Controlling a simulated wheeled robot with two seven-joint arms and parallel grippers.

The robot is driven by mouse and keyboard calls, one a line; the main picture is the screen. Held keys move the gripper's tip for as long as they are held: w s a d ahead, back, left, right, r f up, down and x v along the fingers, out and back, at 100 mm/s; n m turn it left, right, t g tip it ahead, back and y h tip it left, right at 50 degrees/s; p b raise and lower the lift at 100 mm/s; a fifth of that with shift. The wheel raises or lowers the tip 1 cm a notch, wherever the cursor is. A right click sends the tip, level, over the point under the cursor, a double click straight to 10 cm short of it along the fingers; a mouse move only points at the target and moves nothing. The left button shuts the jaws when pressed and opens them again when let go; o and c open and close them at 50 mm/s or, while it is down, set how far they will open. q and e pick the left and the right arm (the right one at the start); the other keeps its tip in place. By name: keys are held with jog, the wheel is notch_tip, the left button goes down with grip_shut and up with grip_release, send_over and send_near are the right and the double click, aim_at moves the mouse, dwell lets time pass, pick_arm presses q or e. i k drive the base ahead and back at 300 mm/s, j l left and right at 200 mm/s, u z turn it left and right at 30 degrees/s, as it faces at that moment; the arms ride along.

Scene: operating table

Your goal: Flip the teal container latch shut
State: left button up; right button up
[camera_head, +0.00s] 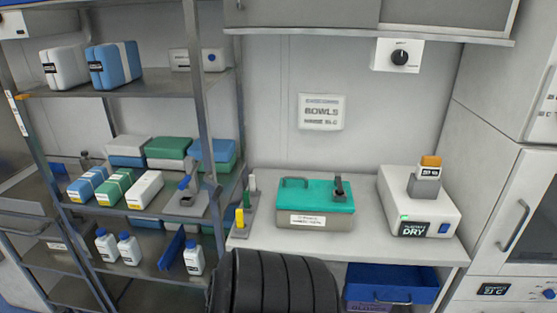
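The teal container (320,207) stands on the light counter in the middle of the camera_head view. It has a teal lid, a grey lower body and a white label on its front. Neither of my grippers shows in this view, and nothing touches the container.
A white dryer-like device (417,207) with a grey block on top stands right of the container. Small yellow and green items (242,213) stand at its left. Shelves (140,90) with boxes and bottles fill the left. A blue bin (392,283) sits below the counter (375,235).

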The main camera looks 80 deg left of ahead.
aim_at(339, 187)
jog(key=u, duration=2.45)
